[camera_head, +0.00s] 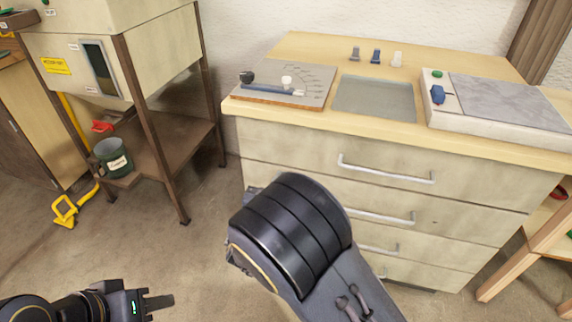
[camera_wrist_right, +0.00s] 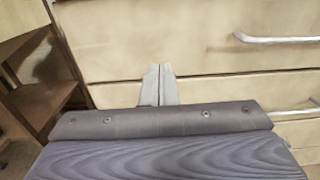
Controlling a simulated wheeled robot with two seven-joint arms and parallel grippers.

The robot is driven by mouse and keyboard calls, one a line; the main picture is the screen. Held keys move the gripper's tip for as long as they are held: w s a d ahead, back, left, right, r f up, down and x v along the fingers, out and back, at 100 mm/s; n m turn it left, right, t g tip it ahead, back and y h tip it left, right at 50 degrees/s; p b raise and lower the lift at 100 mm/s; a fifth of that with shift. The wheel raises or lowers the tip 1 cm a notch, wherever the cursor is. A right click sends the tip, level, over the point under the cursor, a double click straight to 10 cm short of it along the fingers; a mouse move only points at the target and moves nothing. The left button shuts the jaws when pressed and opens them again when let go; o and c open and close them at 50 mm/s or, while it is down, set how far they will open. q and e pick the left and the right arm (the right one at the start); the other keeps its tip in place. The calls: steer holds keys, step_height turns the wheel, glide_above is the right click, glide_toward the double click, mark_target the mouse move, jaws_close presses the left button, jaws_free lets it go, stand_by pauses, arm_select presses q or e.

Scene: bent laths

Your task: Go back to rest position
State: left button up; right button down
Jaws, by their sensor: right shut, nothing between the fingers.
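My right gripper (camera_wrist_right: 159,85) shows in the right wrist view with its two grey fingers together and nothing between them. It points at the drawer fronts, apart from the handles as far as I can tell. In the head view my dark right forearm covers most of that gripper, in front of the drawer cabinet (camera_head: 300,150). My left gripper (camera_head: 158,303) is low at the left edge of the head view, over bare floor. Its dark fingers are small there, and the gap between them cannot be made out. I see nothing held in it.
The cabinet top carries a board with small parts (camera_head: 290,85), a sunken grey tray (camera_head: 340,100) and a panel with a grey plate (camera_head: 510,105). Drawer handles (camera_head: 385,175) stick out. Floor between is clear.

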steer(key=s+d+f+m+g+h, duration=0.1)
steer(key=s+d+m+g, duration=0.6)
steer(key=d, duration=0.3)
steer(key=s+d+m+g+h, duration=0.1)
steer(key=s+d+m+g, duration=0.45)
steer(key=d+m, duration=0.4)
steer(key=s+d+r+m+g+y, duration=0.1)
steer(key=s+d+m+g+y, duration=0.1)
steer(key=s+m+y, duration=1.05)
steer(key=s+a+r+m+t+p, duration=0.1)
steer(key=s+r+m+p, duration=0.1)
steer(key=r+p, duration=0.9)
steer(key=s+a+r+m+t+p, duration=0.2)
steer(key=s+r+p, duration=0.1)
steer(key=r+p, duration=0.7)
step_height(320, 180, up, 4)
steer(key=shift+s+r+m+p, duration=0.15)
steer(key=shift+s+m+p, duration=0.15)
steer(key=shift+p, duration=0.1)
steer(key=c, duration=2.1)
jaws_free()
steer(key=shift+h, duration=0.25)
